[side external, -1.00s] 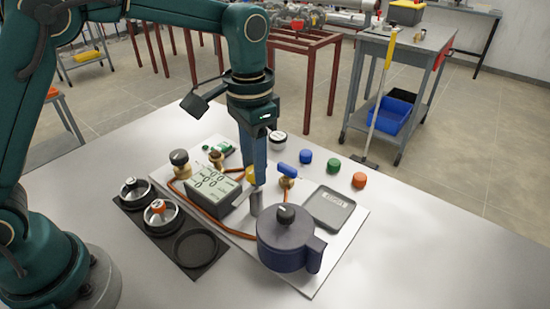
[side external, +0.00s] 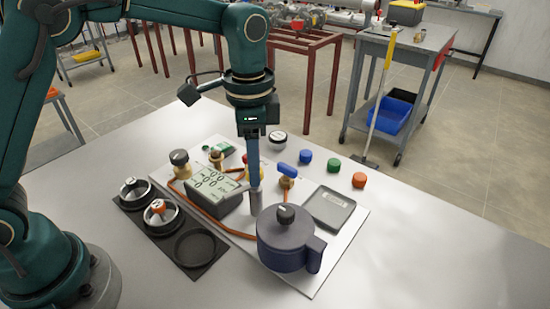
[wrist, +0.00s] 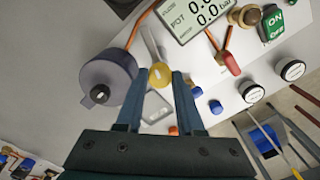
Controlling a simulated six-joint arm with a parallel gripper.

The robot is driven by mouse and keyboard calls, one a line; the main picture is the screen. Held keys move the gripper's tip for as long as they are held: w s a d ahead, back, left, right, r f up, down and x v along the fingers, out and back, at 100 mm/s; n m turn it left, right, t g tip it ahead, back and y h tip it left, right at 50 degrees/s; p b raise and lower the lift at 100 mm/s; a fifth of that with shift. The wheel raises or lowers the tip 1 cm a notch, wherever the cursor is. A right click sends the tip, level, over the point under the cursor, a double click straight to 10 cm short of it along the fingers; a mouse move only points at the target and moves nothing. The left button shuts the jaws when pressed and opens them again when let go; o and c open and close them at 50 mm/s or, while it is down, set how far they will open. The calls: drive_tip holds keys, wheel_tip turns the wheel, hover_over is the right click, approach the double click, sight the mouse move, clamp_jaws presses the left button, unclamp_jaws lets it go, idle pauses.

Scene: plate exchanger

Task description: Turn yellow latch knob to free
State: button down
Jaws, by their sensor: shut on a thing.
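The yellow latch knob (wrist: 160,76) sits between my fingertips in the wrist view, with a grey bar (wrist: 151,42) running up from it. My gripper (wrist: 158,74) is shut on the knob. A grey cylindrical post (side external: 256,202) stands just below the fingertips there. I cannot tell the latch's exact angle.
The dark blue pot (side external: 285,240) stands close in front of my fingers, and the gauge display (side external: 213,187) is close on the left. A blue-handled valve (side external: 288,170) is to the right. An orange hose (side external: 237,233) crosses the white board (side external: 308,288).

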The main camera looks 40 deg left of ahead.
drive_tip(key=c, duration=0.5)
unclamp_jaws()
drive_tip(key=shift+r, duration=2.6)
